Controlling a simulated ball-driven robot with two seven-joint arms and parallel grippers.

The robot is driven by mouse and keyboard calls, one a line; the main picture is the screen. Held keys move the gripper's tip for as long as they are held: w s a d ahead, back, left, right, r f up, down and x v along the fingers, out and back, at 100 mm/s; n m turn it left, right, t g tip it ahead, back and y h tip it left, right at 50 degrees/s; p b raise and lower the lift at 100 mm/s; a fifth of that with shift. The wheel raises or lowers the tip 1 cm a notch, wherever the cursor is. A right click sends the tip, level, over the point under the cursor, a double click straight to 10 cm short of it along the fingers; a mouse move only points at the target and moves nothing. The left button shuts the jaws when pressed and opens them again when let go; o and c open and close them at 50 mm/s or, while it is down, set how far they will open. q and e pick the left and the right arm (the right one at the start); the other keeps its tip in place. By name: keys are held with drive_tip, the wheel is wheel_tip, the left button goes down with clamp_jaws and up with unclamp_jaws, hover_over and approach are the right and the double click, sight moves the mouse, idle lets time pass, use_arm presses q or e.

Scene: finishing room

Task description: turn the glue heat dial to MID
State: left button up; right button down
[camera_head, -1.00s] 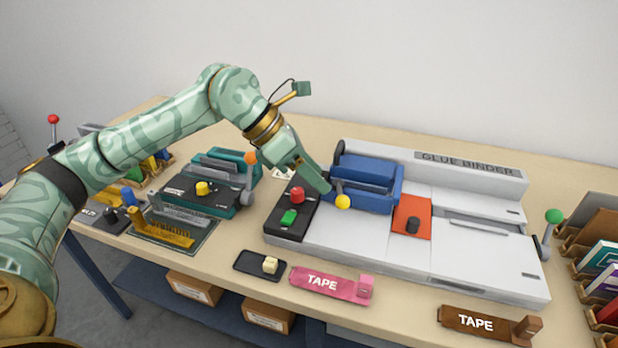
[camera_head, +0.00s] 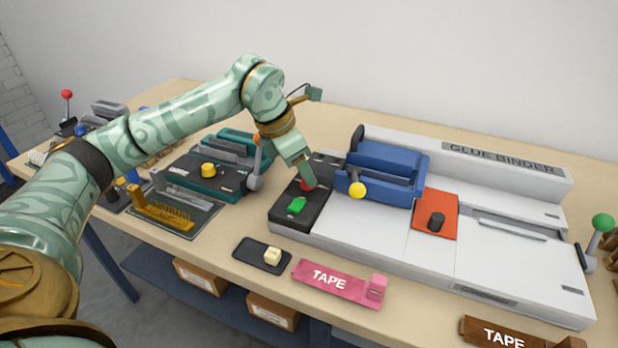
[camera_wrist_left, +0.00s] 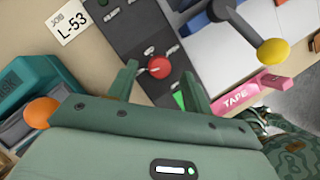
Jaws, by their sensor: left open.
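The red dial (camera_head: 308,184) sits on the dark control panel (camera_head: 285,220) at the left end of the glue binder (camera_head: 500,215). In the wrist view the red dial (camera_wrist_left: 159,67) shows a pale pointer mark, with small labels around it too blurred to read. My left gripper (camera_head: 303,177) is at the dial in the head view and partly hides it. In the wrist view the left gripper's two fingers (camera_wrist_left: 163,85) are spread, with the dial between and just beyond their tips. I cannot tell whether they touch it. My right gripper is not in view.
A green switch (camera_head: 297,205) lies beside the dial. A yellow-knobbed lever (camera_head: 357,190) and blue clamp (camera_head: 385,165) stand to the right. A teal machine (camera_head: 235,150) is left, and a pink TAPE holder (camera_head: 335,284) lies in front.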

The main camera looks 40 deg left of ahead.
use_arm(q)
drive_tip(key=shift+x, duration=1.05)
drive_tip(key=c, duration=1)
drive_tip(key=shift+o, duration=0.2)
drive_tip(key=shift+r, duration=0.1)
